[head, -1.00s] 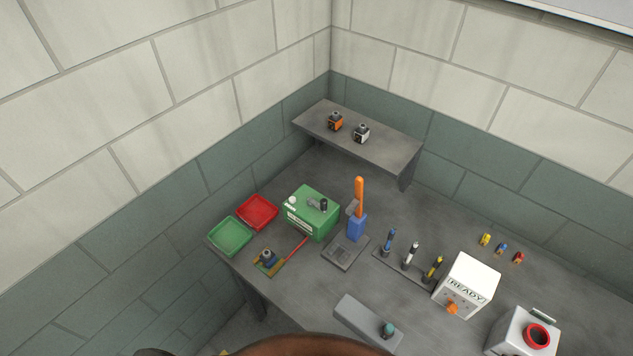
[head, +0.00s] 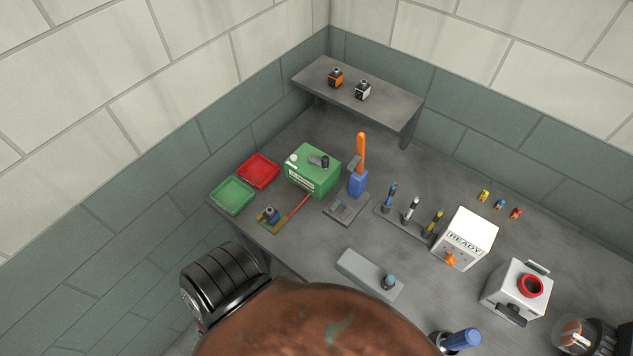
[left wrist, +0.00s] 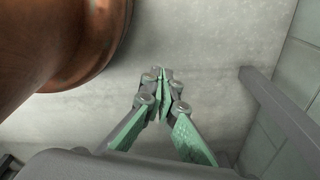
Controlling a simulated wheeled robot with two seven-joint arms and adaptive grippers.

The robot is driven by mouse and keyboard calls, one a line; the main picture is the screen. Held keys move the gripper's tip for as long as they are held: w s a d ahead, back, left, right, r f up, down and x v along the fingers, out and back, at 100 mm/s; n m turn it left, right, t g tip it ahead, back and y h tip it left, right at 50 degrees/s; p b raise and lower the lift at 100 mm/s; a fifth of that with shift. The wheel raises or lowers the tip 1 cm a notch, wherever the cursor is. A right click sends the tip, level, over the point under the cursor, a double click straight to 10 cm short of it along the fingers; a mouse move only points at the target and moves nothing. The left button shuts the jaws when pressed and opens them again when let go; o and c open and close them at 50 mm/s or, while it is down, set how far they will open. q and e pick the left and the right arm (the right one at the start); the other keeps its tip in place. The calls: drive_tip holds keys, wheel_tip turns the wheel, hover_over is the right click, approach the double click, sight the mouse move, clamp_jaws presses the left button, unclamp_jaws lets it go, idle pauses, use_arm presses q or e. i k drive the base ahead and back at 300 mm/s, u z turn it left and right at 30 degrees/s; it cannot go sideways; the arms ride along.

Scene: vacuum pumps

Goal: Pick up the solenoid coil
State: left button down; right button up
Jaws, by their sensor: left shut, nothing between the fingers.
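Several small blocks look like coils, and I cannot tell for sure which is the solenoid coil. An orange and black block (head: 336,78) and a white and black block (head: 362,90) stand side by side on the raised grey shelf (head: 390,108). My right gripper is not in view.
The bench holds a red tray (head: 258,170), a green tray (head: 233,195), a green box (head: 313,170), an orange-handled device (head: 360,155), a rack of tools (head: 411,209) and a white READY box (head: 465,238). A grey block (head: 368,274) lies at the front edge. Walls close off the back and left.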

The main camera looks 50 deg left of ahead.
sight(271, 216)
drive_tip(key=k, duration=0.7)
drive_tip(key=u, duration=1.4)
drive_tip(key=k, duration=0.5)
drive_tip(key=u, duration=1.35)
drive_tip(key=i, duration=1.05)
drive_tip(key=z, duration=1.8)
